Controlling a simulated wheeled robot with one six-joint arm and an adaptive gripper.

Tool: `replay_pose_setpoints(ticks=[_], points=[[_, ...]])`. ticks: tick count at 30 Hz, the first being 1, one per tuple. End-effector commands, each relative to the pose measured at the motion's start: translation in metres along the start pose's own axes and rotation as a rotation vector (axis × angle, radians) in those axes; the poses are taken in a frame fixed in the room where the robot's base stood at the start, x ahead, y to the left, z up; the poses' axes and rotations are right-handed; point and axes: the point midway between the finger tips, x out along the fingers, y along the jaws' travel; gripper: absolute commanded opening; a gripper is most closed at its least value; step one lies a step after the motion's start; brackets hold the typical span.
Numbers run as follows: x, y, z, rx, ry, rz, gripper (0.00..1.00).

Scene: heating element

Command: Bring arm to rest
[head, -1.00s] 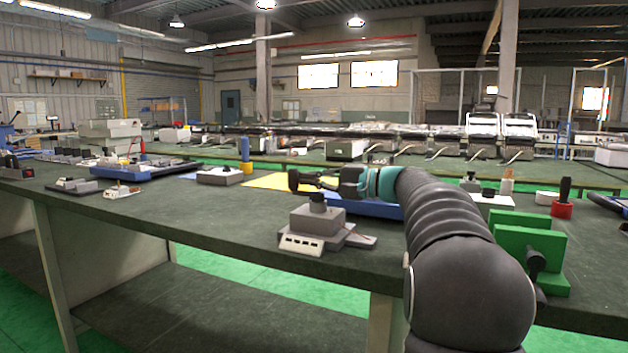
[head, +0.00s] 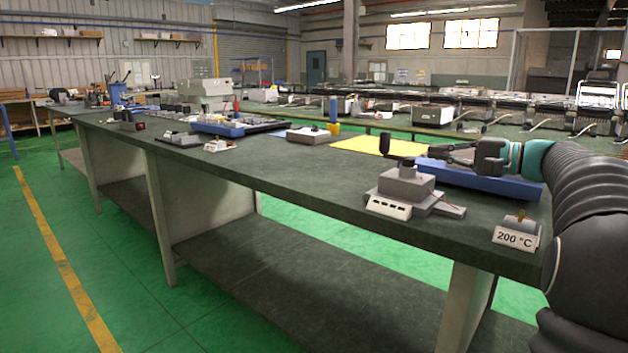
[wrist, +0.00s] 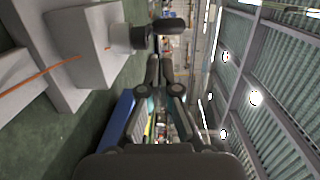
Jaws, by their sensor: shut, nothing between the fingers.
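My arm (head: 598,215) reaches in from the right edge of the head view over the workbench (head: 300,170). My gripper (head: 440,153) is shut and empty, pointing left above the blue tray (head: 485,182). In the wrist view my gripper (wrist: 160,62) also shows with its fingers together. A grey stepped device (head: 405,188) with a black knob on top (head: 385,146) stands just in front of the gripper. The device (wrist: 85,45) looks large and close in the wrist view. I cannot tell whether the fingertips touch the knob.
A small block marked 200 °C (head: 515,233) sits near the bench's front edge. A yellow sheet (head: 380,146) lies behind the device. Another blue tray (head: 240,127) and small devices stand farther left. The bench's middle top and green floor (head: 80,270) look clear.

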Motion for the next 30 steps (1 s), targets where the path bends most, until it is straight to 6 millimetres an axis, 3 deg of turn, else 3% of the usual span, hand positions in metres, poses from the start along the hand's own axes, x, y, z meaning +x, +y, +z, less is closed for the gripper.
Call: replay_pose_setpoints(ticks=[6, 14, 21, 27, 30], points=[[0.041, 0.025, 0.072, -0.012, -0.026, 0.224, 0.0], [0.057, 0.08, 0.178, -0.105, -0.058, 0.555, 0.0], [0.031, 0.143, 0.269, -0.3, -0.084, 0.857, 0.0], [-0.011, 0.193, 0.323, -0.53, -0.103, 1.065, 0.0], [-0.031, 0.214, 0.341, -0.654, -0.111, 1.143, 0.0]])
